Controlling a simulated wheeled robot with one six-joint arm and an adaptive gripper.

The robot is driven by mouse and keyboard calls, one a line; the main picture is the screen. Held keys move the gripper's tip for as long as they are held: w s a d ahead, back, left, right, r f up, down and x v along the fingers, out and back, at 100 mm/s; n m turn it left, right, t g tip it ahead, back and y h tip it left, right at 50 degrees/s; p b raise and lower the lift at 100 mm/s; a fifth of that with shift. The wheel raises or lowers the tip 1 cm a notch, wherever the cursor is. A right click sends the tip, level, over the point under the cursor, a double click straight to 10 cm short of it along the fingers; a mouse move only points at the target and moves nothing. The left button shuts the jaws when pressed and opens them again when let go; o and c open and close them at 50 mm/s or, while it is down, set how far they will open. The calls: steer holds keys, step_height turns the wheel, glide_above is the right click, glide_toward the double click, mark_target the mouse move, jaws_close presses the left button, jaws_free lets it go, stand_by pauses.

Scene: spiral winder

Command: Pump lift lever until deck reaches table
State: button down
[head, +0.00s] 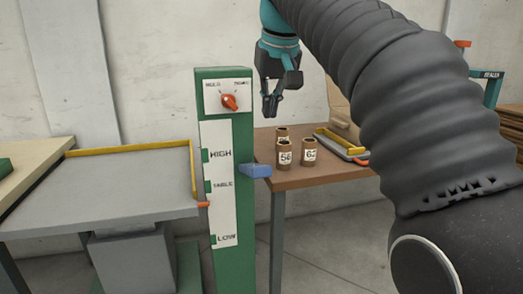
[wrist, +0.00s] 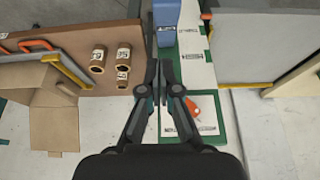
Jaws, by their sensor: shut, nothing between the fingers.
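A green post (head: 236,262) carries a white scale marked HIGH, TABLE and LOW. The grey lift deck (head: 110,190) with a yellow rail is left of it. The deck's orange pointer (head: 203,205) sits a little below the TABLE mark (head: 207,186) and well above LOW. The blue lever (head: 255,170) sticks out from the post's right side; it also shows at the top of the wrist view (wrist: 166,20). My gripper (head: 271,112) is shut and empty, above and apart from the lever. In the wrist view its fingertips (wrist: 158,66) point toward the post.
An orange selector knob (head: 229,101) is on the post's top panel, its label partly unreadable. A brown table (head: 310,178) at right holds several numbered brown tubes (head: 285,152) and a grey tray with yellow edges (head: 342,146). Another table edge (head: 40,160) is at far left.

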steer(key=shift+w+a+r, duration=0.4)
steer(key=shift+a+r, duration=0.1)
steer(key=shift+a, duration=0.05)
steer(key=shift+f, duration=0.1)
glide_above(260, 166)
steer(key=f, duration=0.5)
steer(key=w+f, duration=0.1)
steer(key=f, duration=0.2)
steer(key=shift+f, duration=0.25)
steer(key=f, duration=0.1)
steer(key=s+f+b, duration=0.1)
steer(key=f, duration=0.1)
steer(key=shift+d, duration=0.1)
steer(key=shift+s+f, duration=0.15)
steer(key=shift+f, duration=0.5)
